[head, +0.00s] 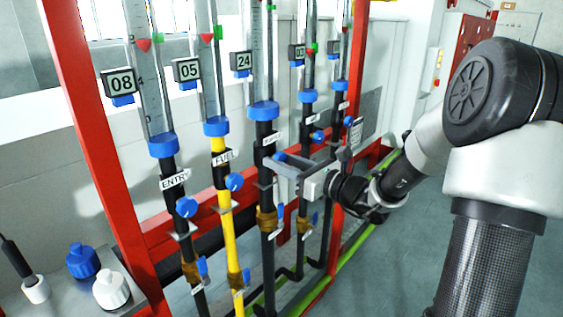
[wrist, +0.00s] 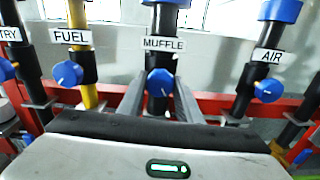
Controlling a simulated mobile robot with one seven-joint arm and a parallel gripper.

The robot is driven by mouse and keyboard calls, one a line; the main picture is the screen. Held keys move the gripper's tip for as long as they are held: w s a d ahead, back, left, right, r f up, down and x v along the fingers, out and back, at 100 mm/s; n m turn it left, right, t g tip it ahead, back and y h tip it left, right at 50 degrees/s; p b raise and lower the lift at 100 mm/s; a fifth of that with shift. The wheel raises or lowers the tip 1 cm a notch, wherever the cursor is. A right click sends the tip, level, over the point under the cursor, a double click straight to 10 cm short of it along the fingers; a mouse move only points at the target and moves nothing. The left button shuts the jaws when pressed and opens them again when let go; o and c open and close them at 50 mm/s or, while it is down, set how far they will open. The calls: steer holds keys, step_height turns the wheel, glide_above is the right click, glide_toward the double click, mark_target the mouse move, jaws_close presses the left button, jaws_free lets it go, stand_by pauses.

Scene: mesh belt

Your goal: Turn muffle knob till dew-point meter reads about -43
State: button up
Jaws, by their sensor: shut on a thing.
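The blue muffle knob (wrist: 160,81) is in the middle of the wrist view, on the black pipe under the MUFFLE label (wrist: 164,43). My gripper (wrist: 159,92) has one grey finger on each side of this knob and is shut on it. In the head view my gripper (head: 283,161) reaches in from the right to the third pipe, and a bit of the muffle knob (head: 279,156) shows there. The flow tube above that pipe carries a display (head: 243,60) reading 24. I cannot make out a dew-point meter in either view.
The blue FUEL knob (head: 234,181) is left of the gripper, with the ENTRY knob (head: 186,207) further left. The AIR knob (wrist: 268,90) is to the right. A red frame (head: 107,170) surrounds the pipes. White and blue bottles (head: 82,261) stand at lower left.

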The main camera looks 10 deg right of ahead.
steer(key=shift+r+m+p, duration=0.15)
steer(key=shift+m+p, duration=0.15)
steer(key=shift+p, duration=0.15)
steer(key=shift+p, duration=0.45)
steer(key=m+p, duration=0.3)
steer(key=p, duration=0.1)
steer(key=shift+r, duration=0.15)
steer(key=m+p, duration=0.3)
steer(key=p, duration=0.1)
steer(key=shift+m, duration=0.3)
steer(key=shift+f+m+p, duration=0.2)
steer(key=shift+m+p, duration=0.1)
steer(key=shift+p, duration=0.25)
steer(key=shift+a+f, duration=0.1)
steer(key=o, duration=1)
steer(key=shift+o, duration=0.2)
